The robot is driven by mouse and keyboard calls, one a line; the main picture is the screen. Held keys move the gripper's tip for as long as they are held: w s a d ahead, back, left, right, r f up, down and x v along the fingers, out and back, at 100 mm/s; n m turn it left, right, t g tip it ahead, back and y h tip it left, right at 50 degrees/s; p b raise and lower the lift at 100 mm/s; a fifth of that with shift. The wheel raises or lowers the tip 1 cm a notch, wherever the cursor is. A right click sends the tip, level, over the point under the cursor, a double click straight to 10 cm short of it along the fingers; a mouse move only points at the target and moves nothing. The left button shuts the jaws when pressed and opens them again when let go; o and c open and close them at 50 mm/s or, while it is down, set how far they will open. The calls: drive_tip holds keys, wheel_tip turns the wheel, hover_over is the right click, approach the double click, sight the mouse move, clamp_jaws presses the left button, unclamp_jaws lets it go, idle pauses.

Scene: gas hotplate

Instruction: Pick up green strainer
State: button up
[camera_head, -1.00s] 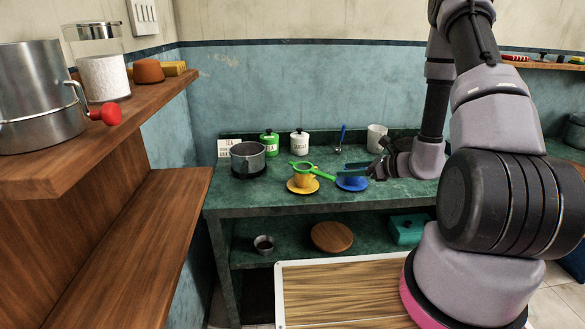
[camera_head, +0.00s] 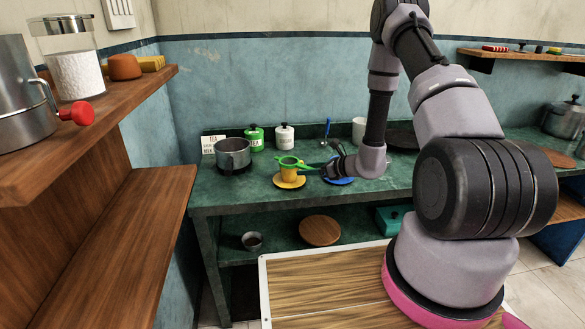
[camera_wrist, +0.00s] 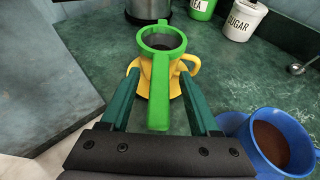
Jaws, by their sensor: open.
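The green strainer (camera_wrist: 160,42) rests on top of a yellow cup (camera_wrist: 143,66), with its handle pointing toward me in the wrist view. It also shows in the head view (camera_head: 290,161) above the yellow cup and its yellow saucer (camera_head: 288,183). My gripper (camera_wrist: 160,70) is open, with one green finger on each side of the strainer's handle. Gaps show between the fingers and the handle. In the head view my gripper (camera_head: 312,171) is at the right of the strainer.
A blue cup (camera_wrist: 275,142) with dark liquid stands close at my gripper's right, on a blue saucer (camera_head: 339,182). A pot (camera_head: 232,155) and green and white jars (camera_head: 285,137) stand behind. A ladle (camera_head: 326,132) is near the wall. The counter's left part (camera_head: 215,190) is clear.

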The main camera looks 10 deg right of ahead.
drive_tip(key=shift+w+a+f, duration=0.1)
drive_tip(key=shift+w+a, duration=0.1)
clamp_jaws()
idle(1.3)
